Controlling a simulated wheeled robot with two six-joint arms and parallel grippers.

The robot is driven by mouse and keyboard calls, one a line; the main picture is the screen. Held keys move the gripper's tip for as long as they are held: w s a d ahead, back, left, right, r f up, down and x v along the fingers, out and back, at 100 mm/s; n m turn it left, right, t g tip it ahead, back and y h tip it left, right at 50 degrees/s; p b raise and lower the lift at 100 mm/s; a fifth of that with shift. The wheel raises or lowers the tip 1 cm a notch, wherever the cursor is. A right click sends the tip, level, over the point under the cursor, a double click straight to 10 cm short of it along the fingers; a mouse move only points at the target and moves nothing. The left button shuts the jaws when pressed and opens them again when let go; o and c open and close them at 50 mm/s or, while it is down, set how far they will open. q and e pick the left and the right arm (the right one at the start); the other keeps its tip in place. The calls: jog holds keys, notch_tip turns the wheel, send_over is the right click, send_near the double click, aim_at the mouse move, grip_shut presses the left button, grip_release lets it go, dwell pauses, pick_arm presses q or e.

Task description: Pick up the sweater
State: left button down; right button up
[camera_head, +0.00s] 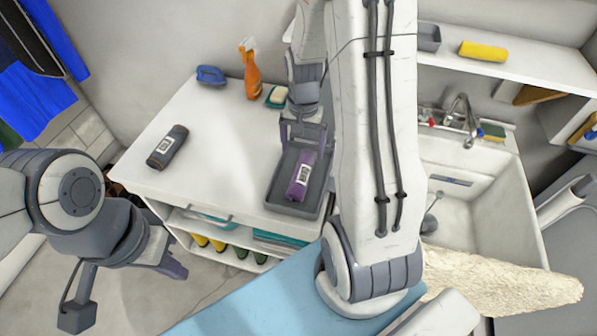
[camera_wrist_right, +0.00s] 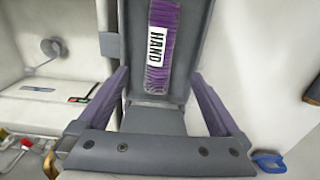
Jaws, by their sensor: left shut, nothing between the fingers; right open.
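My right gripper (camera_head: 303,143) is open and empty above the tray's far end. In the wrist view its two fingers (camera_wrist_right: 160,77) stand apart, on either side of the tray's near end, with the roll ahead between them. My left gripper (camera_head: 174,267) is shut and empty at the lower left, low in front of the counter and away from the roll.
A dark rolled garment (camera_head: 168,147) lies on the counter's left. A yellow roll (camera_head: 483,51) lies on the wall shelf (camera_head: 520,66). A sink (camera_head: 500,215) is right.

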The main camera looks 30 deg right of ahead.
aim_at(301, 169)
jog(key=f, duration=0.5)
jog(key=shift+s+d, duration=0.1)
jog(key=shift+d, duration=0.15)
jog(key=f, duration=0.5)
jog(key=shift+a+f, duration=0.3)
jog(key=shift+a, duration=0.1)
jog(key=shift+r, duration=0.1)
grip_shut()
